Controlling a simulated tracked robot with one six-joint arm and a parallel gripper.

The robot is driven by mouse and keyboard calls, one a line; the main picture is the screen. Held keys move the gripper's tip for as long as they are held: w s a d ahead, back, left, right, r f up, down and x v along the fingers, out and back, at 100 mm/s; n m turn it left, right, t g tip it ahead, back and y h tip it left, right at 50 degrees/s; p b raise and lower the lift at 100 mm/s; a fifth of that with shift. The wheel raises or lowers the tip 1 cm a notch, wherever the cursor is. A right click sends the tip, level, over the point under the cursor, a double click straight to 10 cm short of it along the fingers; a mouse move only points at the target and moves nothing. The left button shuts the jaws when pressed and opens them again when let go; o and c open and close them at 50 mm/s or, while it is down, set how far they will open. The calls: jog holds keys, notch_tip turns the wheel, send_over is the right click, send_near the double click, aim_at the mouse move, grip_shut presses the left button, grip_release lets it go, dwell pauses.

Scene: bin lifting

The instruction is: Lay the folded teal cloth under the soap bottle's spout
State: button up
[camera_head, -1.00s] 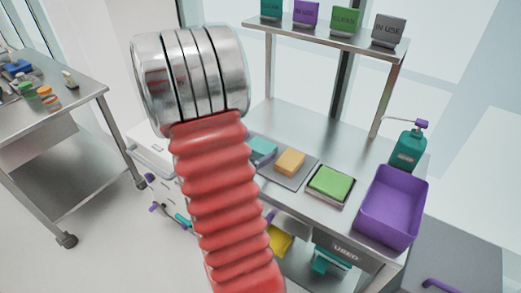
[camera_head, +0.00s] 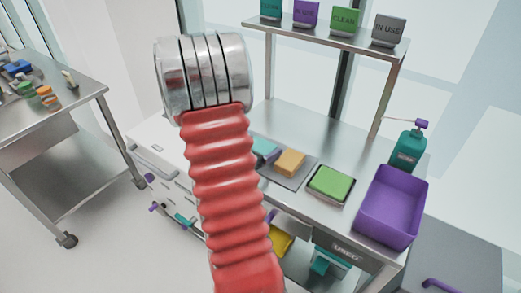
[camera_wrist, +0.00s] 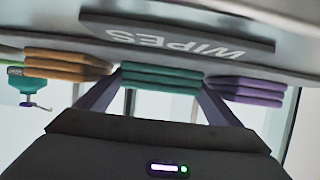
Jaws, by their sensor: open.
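The folded teal cloth (camera_wrist: 160,78) lies between an orange and a purple one by the WIPES label in the wrist view, which is upside down. It also shows in the head view (camera_head: 265,146), partly hidden by my red arm. My gripper (camera_wrist: 162,92) is open, its two dark fingers reaching toward either side of the teal cloth. I cannot tell whether they touch it. In the head view the gripper is hidden. The teal soap bottle (camera_head: 407,151) stands at the bench's right, its spout pointing left over bare bench. It also shows in the wrist view (camera_wrist: 28,85).
The orange cloth (camera_head: 290,162) and purple cloth (camera_wrist: 245,91) flank the teal one closely. A green pad in a tray (camera_head: 331,183) and a purple bin (camera_head: 391,208) are on the bench's right. A sign shelf (camera_head: 330,38) stands above. The bench's back is clear.

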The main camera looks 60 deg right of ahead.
aim_at(261, 145)
jog(key=shift+c, duration=0.5)
jog(key=c, duration=0.8)
jog(key=shift+r, duration=0.15)
jog(key=shift+r, duration=4.85)
